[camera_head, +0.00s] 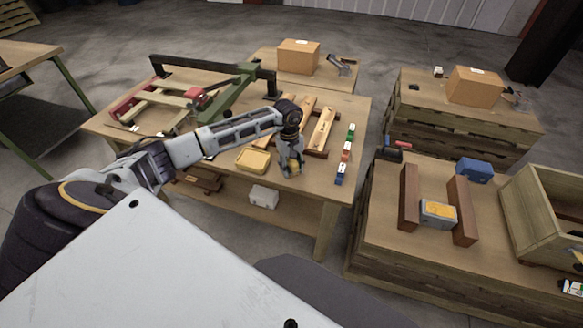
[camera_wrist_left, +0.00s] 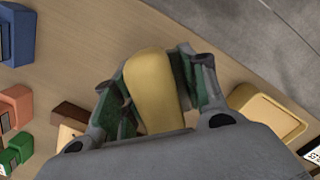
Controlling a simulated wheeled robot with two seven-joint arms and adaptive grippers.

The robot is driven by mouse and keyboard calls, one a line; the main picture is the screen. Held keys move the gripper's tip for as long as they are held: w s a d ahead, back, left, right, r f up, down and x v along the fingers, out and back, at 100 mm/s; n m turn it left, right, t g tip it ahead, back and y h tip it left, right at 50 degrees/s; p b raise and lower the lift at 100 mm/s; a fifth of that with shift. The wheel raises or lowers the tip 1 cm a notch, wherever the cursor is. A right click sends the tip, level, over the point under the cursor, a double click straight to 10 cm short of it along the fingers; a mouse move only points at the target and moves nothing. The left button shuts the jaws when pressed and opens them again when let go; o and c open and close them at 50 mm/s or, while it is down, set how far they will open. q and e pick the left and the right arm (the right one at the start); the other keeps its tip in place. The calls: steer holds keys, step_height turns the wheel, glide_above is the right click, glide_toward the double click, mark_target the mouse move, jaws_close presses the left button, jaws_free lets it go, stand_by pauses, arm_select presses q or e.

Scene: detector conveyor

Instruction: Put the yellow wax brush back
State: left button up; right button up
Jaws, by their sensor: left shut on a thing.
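My left gripper (camera_head: 290,168) hangs over the front part of the middle workbench. It is shut on the yellow wax brush, which shows between its fingers in the left wrist view (camera_wrist_left: 153,85). The brush's rounded yellow body sticks out between the green-padded fingers (camera_wrist_left: 155,97). In the head view the gripper mostly hides the brush. I cannot tell whether the brush touches the bench top. My right gripper is not in view.
A yellow tray (camera_head: 253,151) lies just left of the gripper. Green, red and blue blocks (camera_head: 347,152) line the bench's right side. Wooden pieces (camera_head: 321,130) lie behind. A green-armed frame (camera_head: 230,98) stands at the back left. A pallet stack (camera_head: 385,245) is to the right.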

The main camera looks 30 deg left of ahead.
arm_select(q)
steer(key=shift+f, duration=0.3)
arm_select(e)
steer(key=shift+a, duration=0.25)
arm_select(q)
steer(key=shift+f, duration=0.1)
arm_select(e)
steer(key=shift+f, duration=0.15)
arm_select(q)
steer(key=o, duration=0.9)
steer(key=shift+c, duration=0.2)
steer(key=shift+o, duration=0.3)
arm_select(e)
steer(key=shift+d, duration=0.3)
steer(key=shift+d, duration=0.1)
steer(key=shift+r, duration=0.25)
